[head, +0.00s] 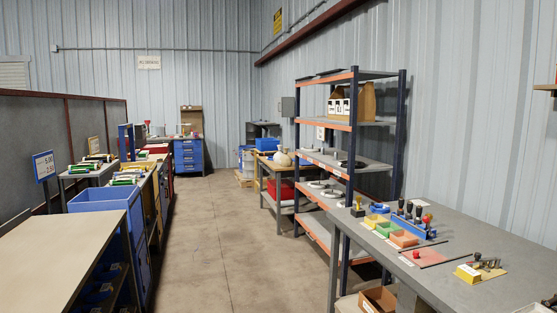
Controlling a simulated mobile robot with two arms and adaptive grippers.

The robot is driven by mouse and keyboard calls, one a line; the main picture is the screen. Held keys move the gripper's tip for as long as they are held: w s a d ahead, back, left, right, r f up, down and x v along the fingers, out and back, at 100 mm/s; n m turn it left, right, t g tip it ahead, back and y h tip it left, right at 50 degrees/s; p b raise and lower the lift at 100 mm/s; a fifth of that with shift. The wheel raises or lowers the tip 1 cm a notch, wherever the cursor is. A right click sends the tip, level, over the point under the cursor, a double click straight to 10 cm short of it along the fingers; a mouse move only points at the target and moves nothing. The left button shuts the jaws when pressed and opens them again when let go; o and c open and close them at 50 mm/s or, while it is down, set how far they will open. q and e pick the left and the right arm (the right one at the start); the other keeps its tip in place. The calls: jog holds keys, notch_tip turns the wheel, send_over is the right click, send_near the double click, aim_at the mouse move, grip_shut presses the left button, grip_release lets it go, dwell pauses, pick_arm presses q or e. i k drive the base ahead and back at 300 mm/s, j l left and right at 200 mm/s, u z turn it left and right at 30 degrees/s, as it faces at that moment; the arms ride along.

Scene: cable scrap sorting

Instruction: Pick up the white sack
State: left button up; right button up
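A small pale, cream-white rounded thing that looks like a tied sack (282,158) sits on a wooden-topped table (266,165) in the middle distance, left of the shelf rack. It is far off and small, so its details are hard to make out. Neither of my grippers shows in the head view.
An open concrete aisle (215,230) runs ahead. A blue-and-orange shelf rack (352,135) and a grey table (480,240) with colored trays stand on the right. A blue bin (105,200) and a beige-topped bench (60,245) line the left. A blue drawer cabinet (188,157) stands at the back.

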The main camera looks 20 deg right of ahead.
aim_at(276, 158)
jog(key=i+z, duration=0.1)
jog(key=z, duration=0.2)
jog(key=i, duration=2.55)
jog(key=i+l, duration=0.1)
jog(key=i, duration=4.95)
